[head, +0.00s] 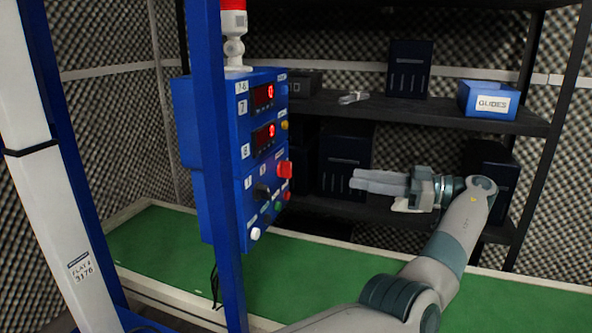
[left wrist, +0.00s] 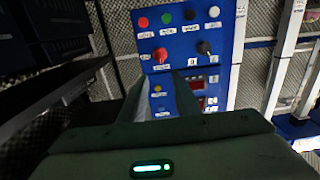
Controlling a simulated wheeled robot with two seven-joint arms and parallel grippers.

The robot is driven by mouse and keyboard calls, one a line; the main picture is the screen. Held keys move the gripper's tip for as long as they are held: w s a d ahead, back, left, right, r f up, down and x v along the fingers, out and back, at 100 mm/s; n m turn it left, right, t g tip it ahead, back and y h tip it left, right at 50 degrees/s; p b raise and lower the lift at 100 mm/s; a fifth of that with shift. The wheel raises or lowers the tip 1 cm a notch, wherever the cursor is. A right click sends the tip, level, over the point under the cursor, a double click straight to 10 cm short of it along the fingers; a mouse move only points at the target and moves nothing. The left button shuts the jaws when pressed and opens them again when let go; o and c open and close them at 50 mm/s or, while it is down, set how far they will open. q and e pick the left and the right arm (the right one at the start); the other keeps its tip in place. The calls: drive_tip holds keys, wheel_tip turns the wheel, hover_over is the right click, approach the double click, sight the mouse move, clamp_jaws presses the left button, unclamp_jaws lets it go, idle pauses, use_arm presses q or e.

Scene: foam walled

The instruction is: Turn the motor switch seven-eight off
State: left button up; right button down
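The blue control panel (head: 235,155) stands at the centre left, with a "7-8"-like label at its top. A black rotary switch (head: 261,192) sits on its lower face, beside a red knob (head: 284,169). The wrist view shows this black switch (left wrist: 205,47) and red knob (left wrist: 160,55) upside down. Their small labels are not readable, so I cannot confirm which is the motor switch. My left gripper (head: 356,181) points at the panel from the right, apart from it. Its two fingers show a gap with nothing between them in the wrist view (left wrist: 160,98). My right gripper is not in view.
Red, green, black and white buttons (head: 255,233) line the panel's bottom, below two red displays (head: 263,95). A blue post (head: 212,130) stands in front of the panel's left side. Dark shelves (head: 460,115) with a "GUIDES" bin (head: 487,99) stand behind my gripper.

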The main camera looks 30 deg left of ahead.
sight(291, 169)
use_arm(q)
drive_tip(key=x, duration=1.7)
drive_tip(key=shift+s, duration=0.1)
clamp_jaws()
